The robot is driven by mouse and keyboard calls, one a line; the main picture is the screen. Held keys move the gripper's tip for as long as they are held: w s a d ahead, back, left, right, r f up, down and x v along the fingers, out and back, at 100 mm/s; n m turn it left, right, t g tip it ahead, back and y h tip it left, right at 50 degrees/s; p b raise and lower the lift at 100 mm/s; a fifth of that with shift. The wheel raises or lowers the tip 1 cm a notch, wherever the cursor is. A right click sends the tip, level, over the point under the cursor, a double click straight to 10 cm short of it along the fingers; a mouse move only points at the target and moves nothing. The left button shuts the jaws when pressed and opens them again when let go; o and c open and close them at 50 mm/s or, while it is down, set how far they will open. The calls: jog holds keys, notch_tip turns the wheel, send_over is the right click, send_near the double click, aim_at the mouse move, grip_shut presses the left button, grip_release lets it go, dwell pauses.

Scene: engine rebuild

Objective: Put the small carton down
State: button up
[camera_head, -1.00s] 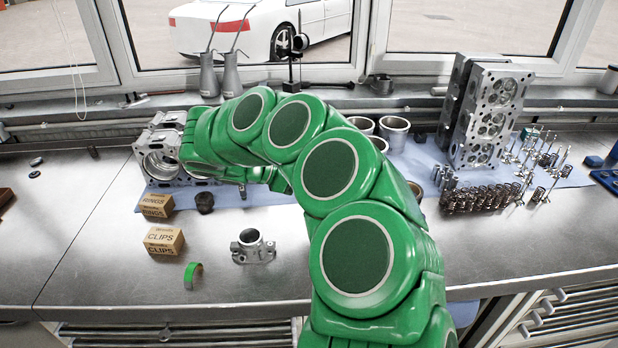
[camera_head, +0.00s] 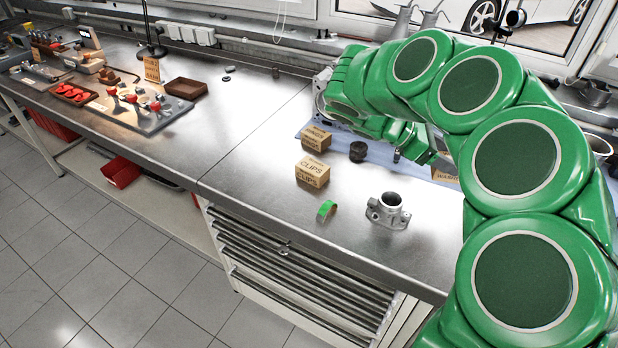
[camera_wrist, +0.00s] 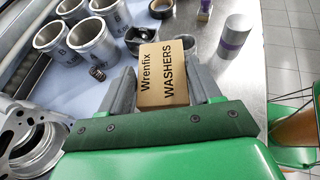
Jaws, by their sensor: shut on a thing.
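The small carton (camera_wrist: 162,75) is a tan box marked "Wrenfix WASHERS". In the wrist view it sits between the two grey fingers of my gripper (camera_wrist: 164,88), which is shut on it. In the head view only part of the carton (camera_head: 446,173) shows beside my gripper (camera_head: 424,158), over the right part of the bench (camera_head: 250,130). My green arm hides much of the area around it. I cannot tell whether the carton's underside touches the surface below.
Steel cylinders (camera_wrist: 98,38) stand on a blue cloth. The bench's middle left is clear.

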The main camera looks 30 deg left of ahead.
jog(key=s+a+r+n+t+y, duration=0.1)
jog(key=a+n+t+y, duration=0.15)
jog(key=a, duration=0.85)
jog(key=s+a+n+t+y, duration=0.1)
jog(key=s+a+n+t, duration=0.15)
jog(key=a, duration=0.75)
jog(key=s+a+f+n+t+y, duration=0.1)
jog(key=s+a+n+y, duration=0.3)
jog(key=a, duration=0.6)
jog(key=s+a+f+n+t, duration=0.1)
jog(key=s+a+t, duration=0.1)
jog(key=s+a, duration=0.65)
jog(key=shift+w+a+f, duration=1.6)
jog(key=shift+w+a, duration=0.35)
jog(key=shift+a, duration=0.25)
jog(key=shift+w+a+f, duration=1.65)
jog(key=shift+w+a, duration=0.25)
jog(key=shift+a, duration=0.3)
jog(key=shift+w+a+f, duration=1.6)
jog(key=shift+w+a, duration=0.35)
jog(key=shift+a, duration=0.25)
jog(key=shift+f, duration=1.6)
jog(key=o, duration=1.4)
jog(key=shift+f, duration=0.15)
jog(key=shift+c, duration=0.2)
